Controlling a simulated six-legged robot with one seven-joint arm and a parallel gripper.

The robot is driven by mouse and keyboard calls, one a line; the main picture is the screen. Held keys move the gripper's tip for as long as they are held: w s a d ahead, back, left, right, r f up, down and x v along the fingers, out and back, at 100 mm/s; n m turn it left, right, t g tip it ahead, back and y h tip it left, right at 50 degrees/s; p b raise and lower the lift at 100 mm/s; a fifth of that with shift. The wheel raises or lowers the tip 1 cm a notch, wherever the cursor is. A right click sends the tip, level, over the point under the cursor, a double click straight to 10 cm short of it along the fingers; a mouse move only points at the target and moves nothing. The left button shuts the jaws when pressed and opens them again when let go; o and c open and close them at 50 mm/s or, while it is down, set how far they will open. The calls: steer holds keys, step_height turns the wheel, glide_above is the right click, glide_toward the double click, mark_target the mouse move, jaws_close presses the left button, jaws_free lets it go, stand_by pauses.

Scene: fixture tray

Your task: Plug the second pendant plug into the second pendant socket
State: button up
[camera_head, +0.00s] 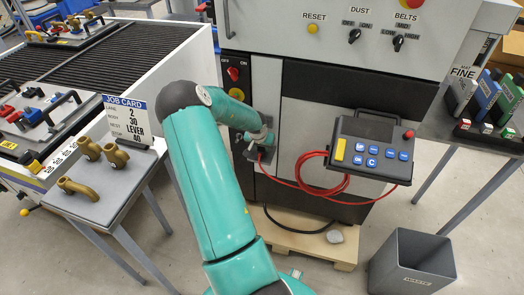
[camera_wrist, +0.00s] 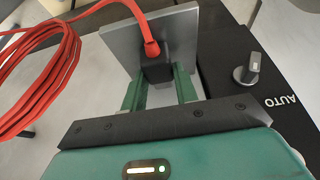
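A black plug (camera_wrist: 156,68) with a red cable (camera_wrist: 146,30) sits between the two green fingers of my gripper (camera_wrist: 160,88) in the wrist view. The fingers appear to touch it on both sides. The plug is in front of a square grey plate (camera_wrist: 120,45); I cannot tell whether it is seated in anything there. No socket opening shows. In the head view my gripper (camera_head: 262,146) is at the machine's dark left panel, and the plug is too small to make out. The red cable (camera_head: 312,165) runs in coils to the pendant (camera_head: 370,148).
An AUTO selector knob (camera_wrist: 246,68) stands on the dark panel right of my gripper. A pallet (camera_head: 310,244) lies below the machine, with a grey bin (camera_head: 412,262) at right. A side table (camera_head: 105,190) with brass fittings stands at left, beside the conveyor (camera_head: 80,62).

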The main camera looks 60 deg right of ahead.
mark_target(261, 148)
steer(key=c, duration=0.4)
steer(key=shift+r, duration=0.6)
step_height(261, 148, up, 2)
steer(key=shift+a+r, duration=0.15)
steer(key=shift+r, duration=0.05)
steer(key=s+a+r, duration=0.1)
steer(key=a+r, duration=0.2)
steer(key=a, duration=0.1)
steer(key=s+a+r, duration=0.2)
steer(key=a+r, duration=0.1)
steer(key=a, duration=0.1)
steer(key=s+a+r, duration=0.1)
steer(key=a+r, duration=0.2)
steer(key=a, duration=0.2)
steer(key=shift+s+r, duration=0.2)
steer(key=shift+s, duration=0.2)
steer(key=shift+d, duration=0.1)
